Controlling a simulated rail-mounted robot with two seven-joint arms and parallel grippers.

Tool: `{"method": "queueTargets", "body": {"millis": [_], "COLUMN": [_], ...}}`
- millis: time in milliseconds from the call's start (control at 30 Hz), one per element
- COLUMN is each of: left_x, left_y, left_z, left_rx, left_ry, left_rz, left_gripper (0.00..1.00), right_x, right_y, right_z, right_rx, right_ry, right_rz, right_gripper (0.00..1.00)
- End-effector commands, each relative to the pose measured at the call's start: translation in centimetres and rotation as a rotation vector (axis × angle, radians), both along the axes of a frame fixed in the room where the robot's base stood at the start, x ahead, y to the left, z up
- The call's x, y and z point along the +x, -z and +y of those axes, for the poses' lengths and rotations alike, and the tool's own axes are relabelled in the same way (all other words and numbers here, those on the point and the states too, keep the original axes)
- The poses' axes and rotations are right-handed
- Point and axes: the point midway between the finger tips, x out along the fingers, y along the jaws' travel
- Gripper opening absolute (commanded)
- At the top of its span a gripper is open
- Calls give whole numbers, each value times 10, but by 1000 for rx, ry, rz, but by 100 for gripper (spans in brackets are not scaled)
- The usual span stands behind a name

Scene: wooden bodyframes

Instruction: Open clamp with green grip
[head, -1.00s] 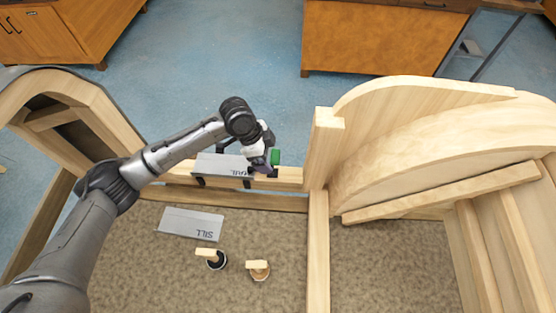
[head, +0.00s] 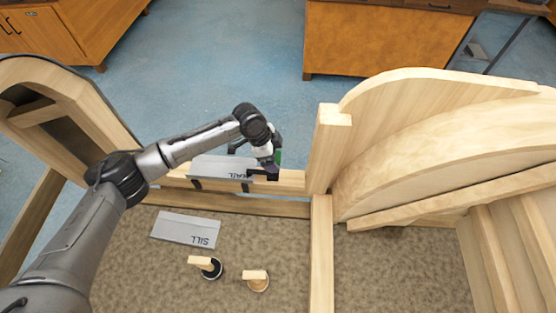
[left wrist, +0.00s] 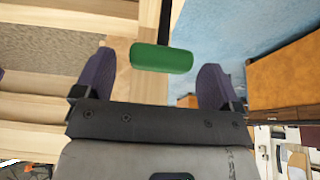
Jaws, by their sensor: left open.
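The clamp's green grip (left wrist: 162,58) lies between the two spread fingers of my left gripper in the left wrist view, with gaps on both sides. In the head view the green grip (head: 278,158) shows only partly behind my left gripper (head: 266,168), at the wooden rail. A dark bar of the clamp (left wrist: 165,22) runs up from the grip in the left wrist view. My left gripper (left wrist: 155,85) is open. The rest of the clamp is mostly hidden by the gripper. My right gripper is not in view.
A grey plate marked RAIL (head: 215,167) sits on the wooden rail (head: 292,180). A plate marked SILL (head: 185,229) lies on the brown floor below. Two wooden-handled tools (head: 205,265) (head: 257,280) stand there. A wooden post (head: 328,150) rises right of the gripper.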

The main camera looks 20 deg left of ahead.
Motion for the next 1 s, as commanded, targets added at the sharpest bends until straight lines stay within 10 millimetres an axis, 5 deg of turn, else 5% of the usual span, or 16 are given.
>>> {"method": "queueTargets", "body": {"millis": [300, 700, 1000], "left_x": [3, 3, 3], "left_y": [26, 29, 29], "left_z": [-10, -12, -12], "left_rx": [-1, -1, 0], "left_ry": [-1, 0, 0], "left_rz": [-1, 0, 0], "left_gripper": [89, 88, 60], "right_x": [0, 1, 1], "right_y": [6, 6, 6], "right_z": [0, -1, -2], "right_rx": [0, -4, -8], "right_ry": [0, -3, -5], "right_rz": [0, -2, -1], "right_gripper": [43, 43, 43]}}
